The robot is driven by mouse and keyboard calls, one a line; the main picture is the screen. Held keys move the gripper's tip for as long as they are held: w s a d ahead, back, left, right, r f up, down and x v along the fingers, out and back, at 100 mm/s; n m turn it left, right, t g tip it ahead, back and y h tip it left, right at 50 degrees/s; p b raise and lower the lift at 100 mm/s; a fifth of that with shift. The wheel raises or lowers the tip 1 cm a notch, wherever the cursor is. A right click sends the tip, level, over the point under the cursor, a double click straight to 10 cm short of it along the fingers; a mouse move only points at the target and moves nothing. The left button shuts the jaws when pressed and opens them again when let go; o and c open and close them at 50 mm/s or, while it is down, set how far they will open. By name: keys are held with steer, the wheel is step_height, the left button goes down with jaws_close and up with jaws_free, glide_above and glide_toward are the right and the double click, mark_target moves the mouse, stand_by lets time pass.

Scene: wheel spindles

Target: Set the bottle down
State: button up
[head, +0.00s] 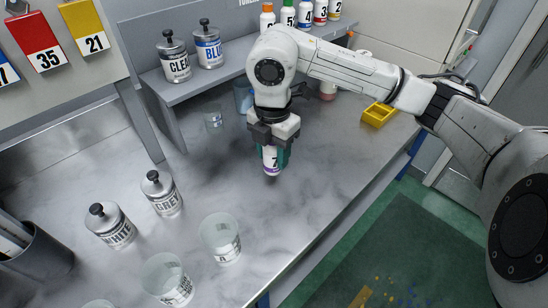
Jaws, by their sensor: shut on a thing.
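My gripper (272,150) points down over the middle of the marbled counter (330,175). It is shut on a small white bottle (269,160) with a dark numeral on its label and a purple band at its lower end. The fingers cover the bottle's sides, and the gripper hides its upper part. The bottle looks upright and close above or on the counter; I cannot tell whether it touches.
Cans marked WHITE (111,226) and GREY (161,194) stand at left, with clear cups (220,238) in front. A shelf (205,84) behind holds CLEAR and BLUE cans and numbered bottles. A yellow tray (378,115) sits at right. Counter right of the bottle is clear.

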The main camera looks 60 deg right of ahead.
steer(key=shift+s+f, duration=0.1)
steer(key=shift+f, duration=1.1)
steer(key=shift+f, duration=0.2)
steer(key=o, duration=1.1)
steer(key=shift+o, duration=0.2)
steer(key=shift+r, duration=0.2)
step_height(320, 180, up, 12)
steer(key=shift+r, duration=0.1)
